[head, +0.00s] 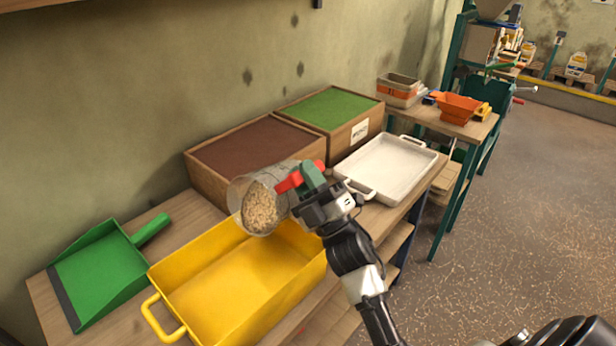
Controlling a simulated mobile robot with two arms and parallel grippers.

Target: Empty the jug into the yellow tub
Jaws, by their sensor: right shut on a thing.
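The jug (241,189) is clear, with a red handle and grainy tan material inside. It is tilted, its mouth turned toward the left and down, above the far right part of the yellow tub (163,276). The grain (262,208) lies against the jug's lower wall, and I see none falling. The tub is a long open box with a handle at its near left end, and its visible floor looks bare. My right gripper (302,180) is shut on the jug's red handle.
A green dustpan (98,274) lies left of the tub. Wooden boxes with a brown top (258,148) and a green top (331,108) stand behind. A white tray (390,166) sits right of the jug. An orange bin (458,108) stands on a farther table. The floor at right is open.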

